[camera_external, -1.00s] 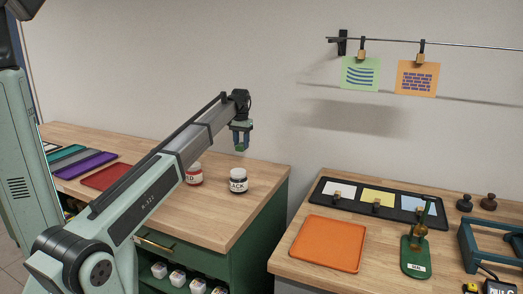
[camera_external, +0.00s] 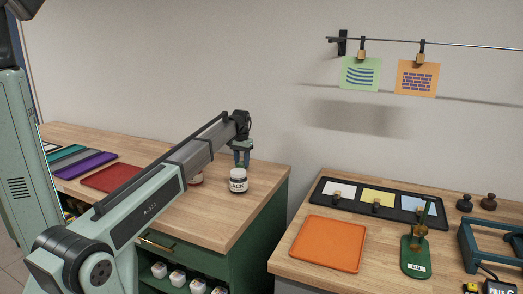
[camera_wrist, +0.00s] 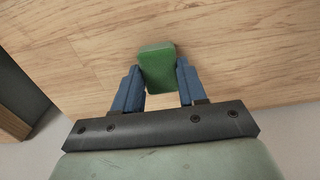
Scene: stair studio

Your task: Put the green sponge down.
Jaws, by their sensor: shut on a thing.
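The green sponge (camera_wrist: 157,68) is a small block held between the two blue fingers of my gripper (camera_wrist: 158,85) in the wrist view. Wood counter shows beneath and around it there. In the external view my gripper (camera_external: 241,160) points down over the back part of the left wooden counter (camera_external: 215,222), behind the jar with the black label. The sponge is mostly hidden or too small to make out clearly there. I cannot tell whether it touches the counter.
The jar marked "LACK" (camera_external: 238,181) stands just in front of my gripper. Another jar (camera_external: 196,178) is partly hidden by my arm. A red tray (camera_external: 110,178) lies at left. A gap separates this counter from the right one, which holds an orange tray (camera_external: 325,243).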

